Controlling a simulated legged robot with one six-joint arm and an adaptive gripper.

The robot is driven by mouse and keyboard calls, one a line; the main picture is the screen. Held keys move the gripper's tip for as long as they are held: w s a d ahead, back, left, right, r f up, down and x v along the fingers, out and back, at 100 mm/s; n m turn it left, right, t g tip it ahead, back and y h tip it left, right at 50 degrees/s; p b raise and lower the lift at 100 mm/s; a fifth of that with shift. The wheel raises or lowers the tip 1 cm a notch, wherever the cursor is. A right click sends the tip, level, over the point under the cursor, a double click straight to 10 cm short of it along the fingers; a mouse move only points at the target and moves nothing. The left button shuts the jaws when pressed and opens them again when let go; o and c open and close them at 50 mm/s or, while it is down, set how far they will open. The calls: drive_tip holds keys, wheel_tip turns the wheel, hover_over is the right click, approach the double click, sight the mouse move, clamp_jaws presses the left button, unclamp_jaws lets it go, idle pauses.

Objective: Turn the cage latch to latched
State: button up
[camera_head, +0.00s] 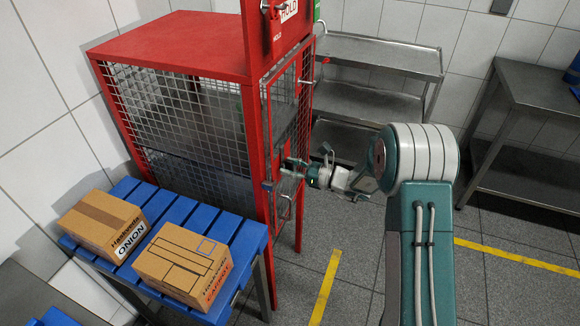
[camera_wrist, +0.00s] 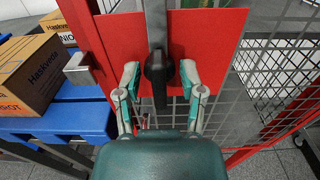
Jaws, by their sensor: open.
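The red cage (camera_head: 190,45) with mesh sides stands at the left in the head view, its door side facing my arm. My gripper (camera_head: 296,168) is in front of that door, pointing at it. In the wrist view the cage latch (camera_wrist: 158,70) is a black handle with a round hub on a red plate (camera_wrist: 212,35). It looks upright in that picture. My gripper (camera_wrist: 159,82) is open, with one finger on each side of the latch. I cannot tell whether either finger touches it. The latch is hard to make out behind my gripper in the head view.
A blue slatted table (camera_head: 185,220) with two cardboard boxes (camera_head: 103,222) (camera_head: 183,262) stands beside the cage. A red post with a HOLD sign (camera_head: 289,10) rises above it. A metal shelf cart (camera_head: 375,52) is behind, and a steel table (camera_head: 540,85) at right. Floor between is open.

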clamp_jaws()
drive_tip(key=shift+n, duration=0.4)
drive_tip(key=n, duration=0.8)
drive_tip(key=shift+s+f+n, duration=0.1)
drive_tip(key=shift+s+n, duration=0.05)
drive_tip(key=shift+n, duration=0.15)
drive_tip(key=n, duration=0.4)
drive_tip(key=shift+s+f, duration=0.1)
drive_tip(key=shift+f, duration=0.05)
drive_tip(key=shift+s+f+n, duration=0.1)
drive_tip(key=shift+f+n, duration=0.1)
drive_tip(key=shift+n, duration=2)
drive_tip(key=shift+f, duration=0.1)
